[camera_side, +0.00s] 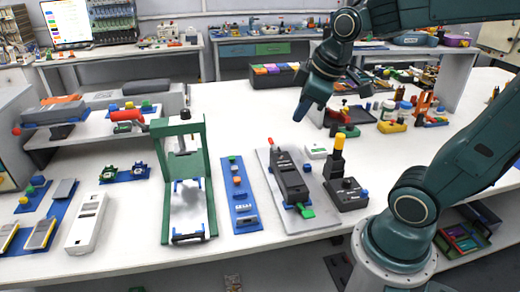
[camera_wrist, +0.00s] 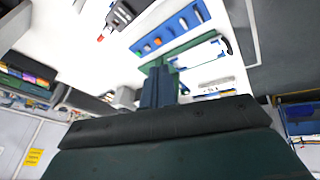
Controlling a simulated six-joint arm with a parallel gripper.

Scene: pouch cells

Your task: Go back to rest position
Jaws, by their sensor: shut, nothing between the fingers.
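My gripper (camera_side: 303,112) hangs in the air above the white table (camera_side: 240,112) in the side view, with its fingers pointing down and to the left. The fingers are together and hold nothing. In the wrist view the blue fingers (camera_wrist: 158,88) also show together. A black device (camera_side: 290,178) on a grey plate (camera_side: 268,165) lies below and in front of the gripper. A green frame (camera_side: 158,190) stands to the left, with a blue strip (camera_side: 232,185) of small parts beside it.
A black box with a yellow-topped post (camera_side: 338,158) stands right of the plate. Colored tools and fixtures, including an orange stand (camera_side: 424,103), crowd the table's right side. A white device (camera_side: 88,222) lies at the left. The table's middle back is clear.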

